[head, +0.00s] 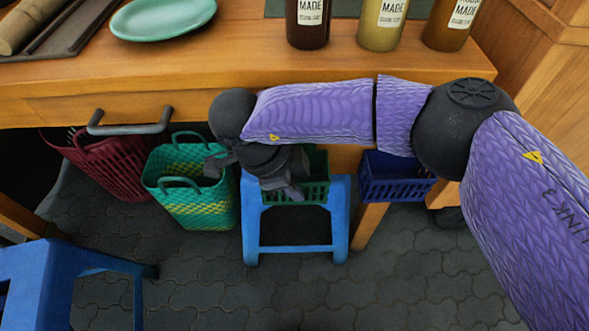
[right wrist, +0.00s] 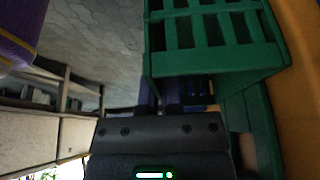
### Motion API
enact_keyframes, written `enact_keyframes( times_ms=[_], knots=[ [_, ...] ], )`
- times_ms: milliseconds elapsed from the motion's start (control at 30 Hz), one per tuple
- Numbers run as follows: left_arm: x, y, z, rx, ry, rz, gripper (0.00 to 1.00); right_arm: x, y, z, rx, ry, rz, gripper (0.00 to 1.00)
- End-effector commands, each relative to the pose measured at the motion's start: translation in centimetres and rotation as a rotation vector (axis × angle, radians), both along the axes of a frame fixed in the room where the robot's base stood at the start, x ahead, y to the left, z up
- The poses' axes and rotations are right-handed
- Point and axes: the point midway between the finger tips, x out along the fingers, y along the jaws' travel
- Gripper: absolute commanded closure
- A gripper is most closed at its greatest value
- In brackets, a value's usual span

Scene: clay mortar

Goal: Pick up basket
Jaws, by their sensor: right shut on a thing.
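A green plastic basket (head: 312,190) with slotted sides sits on a blue stool (head: 295,250) under the table edge. My right gripper (head: 288,185) reaches in from the right over the basket's left part and is shut on it. The exact grip point is hidden by the gripper's own dark body. In the right wrist view the basket (right wrist: 215,60) fills the upper right, close in front of the gripper (right wrist: 168,100), whose fingertips are mostly hidden. My left gripper is not in view.
A teal and yellow woven basket (head: 195,190) and a dark red basket (head: 105,165) stand to the left. A blue basket (head: 388,180) is to the right. The wooden table (head: 250,65) holds several bottles and a green plate (head: 160,17). Another blue stool (head: 50,275) is at front left.

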Motion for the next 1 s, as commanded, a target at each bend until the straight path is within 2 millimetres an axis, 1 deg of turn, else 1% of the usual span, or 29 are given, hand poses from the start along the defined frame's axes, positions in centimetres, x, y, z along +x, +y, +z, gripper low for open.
enact_keyframes(
  times_ms=[367, 700, 1000],
  knots=[
    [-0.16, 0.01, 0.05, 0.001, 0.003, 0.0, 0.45, 0.01, 0.01, 0.0, 0.0, 0.0, 0.0, 1.0],
    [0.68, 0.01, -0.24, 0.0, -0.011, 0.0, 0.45, 0.02, 0.01, 0.0, 0.0, -0.001, 0.0, 1.0],
    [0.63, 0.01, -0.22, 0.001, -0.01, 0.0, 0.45, 0.02, 0.0, 0.01, 0.0, -0.001, 0.0, 1.0]
  ],
)
